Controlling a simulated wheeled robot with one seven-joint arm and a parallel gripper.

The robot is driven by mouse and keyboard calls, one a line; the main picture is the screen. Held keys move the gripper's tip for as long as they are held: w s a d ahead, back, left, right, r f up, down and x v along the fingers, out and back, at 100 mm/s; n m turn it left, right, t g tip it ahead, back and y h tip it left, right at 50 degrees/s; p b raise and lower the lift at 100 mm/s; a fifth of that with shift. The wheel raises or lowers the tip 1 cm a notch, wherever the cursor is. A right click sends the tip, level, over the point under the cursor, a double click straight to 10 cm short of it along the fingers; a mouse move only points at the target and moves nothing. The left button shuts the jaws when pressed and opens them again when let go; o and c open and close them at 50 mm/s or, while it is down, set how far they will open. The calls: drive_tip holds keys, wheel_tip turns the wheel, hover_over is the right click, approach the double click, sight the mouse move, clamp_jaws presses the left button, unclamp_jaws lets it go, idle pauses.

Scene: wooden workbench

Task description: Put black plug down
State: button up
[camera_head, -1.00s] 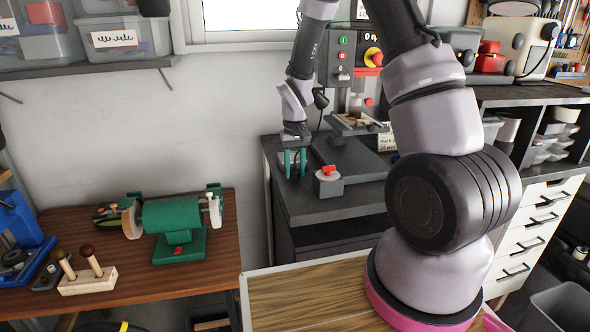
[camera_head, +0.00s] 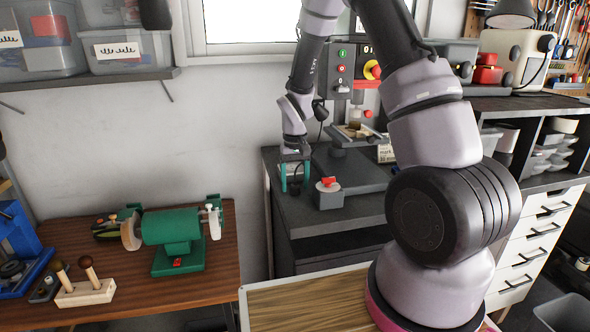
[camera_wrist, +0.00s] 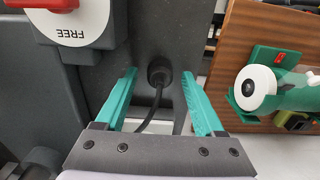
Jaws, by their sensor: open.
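The black plug (camera_wrist: 158,72) is in the wrist view, between and just beyond my fingertips, on the dark grey machine bench (camera_head: 318,222). Its black cable runs from it back toward my gripper. My gripper (camera_wrist: 158,82) has its two green fingers spread wide, with a gap on both sides of the plug. In the head view my gripper (camera_head: 294,178) points down over the left part of the bench. The plug is too small to make out clearly there.
A grey block with a red switch and a white disc (camera_head: 328,190) marked FREE (camera_wrist: 75,22) stands close by my gripper. A drill press with a control box (camera_head: 358,75) is behind. A green bench grinder (camera_head: 175,235) sits on the wooden table at left.

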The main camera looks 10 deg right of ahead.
wheel_tip(320, 180, up, 12)
wheel_tip(320, 180, up, 13)
drive_tip(key=m+t+y, duration=0.1)
drive_tip(key=m+t, duration=0.1)
drive_tip(key=t, duration=0.1)
hover_over(295, 185)
drive_tip(key=s+d, duration=0.3)
drive_tip(key=s, duration=0.4)
drive_tip(key=s+d+r+m+t, duration=0.1)
drive_tip(key=s+r+t, duration=0.1)
drive_tip(key=s+r, duration=0.2)
drive_tip(key=s+d+r+m+t+y, duration=0.1)
drive_tip(key=s+r, duration=0.3)
drive_tip(key=s, duration=0.7)
drive_tip(key=shift+d+r+t, duration=0.35)
drive_tip(key=shift+d+t, duration=0.1)
drive_tip(key=shift+t, duration=0.15)
